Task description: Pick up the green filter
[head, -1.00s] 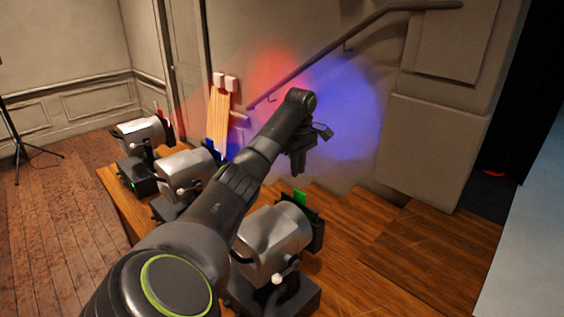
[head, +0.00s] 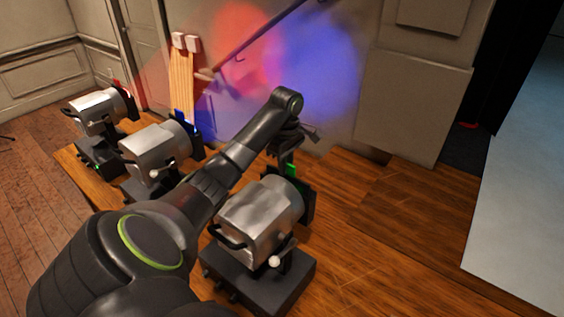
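The green filter (head: 291,170) is a small green tab sticking up from the front slot of the nearest spotlight (head: 258,217), a silver lamp on a dark base. My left gripper (head: 288,158) points down right at the top of the green filter. I cannot tell whether its fingers are around the filter or just above it, or whether they are open or shut. Most of the filter is hidden in its dark holder. My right gripper is not in view.
Two more silver spotlights stand to the left, the middle one (head: 158,153) with a blue filter (head: 180,118) and the far one (head: 97,112) with a red filter (head: 116,84). The wooden surface (head: 390,215) to the right is clear. Pale wooden boards (head: 181,78) lean on the wall.

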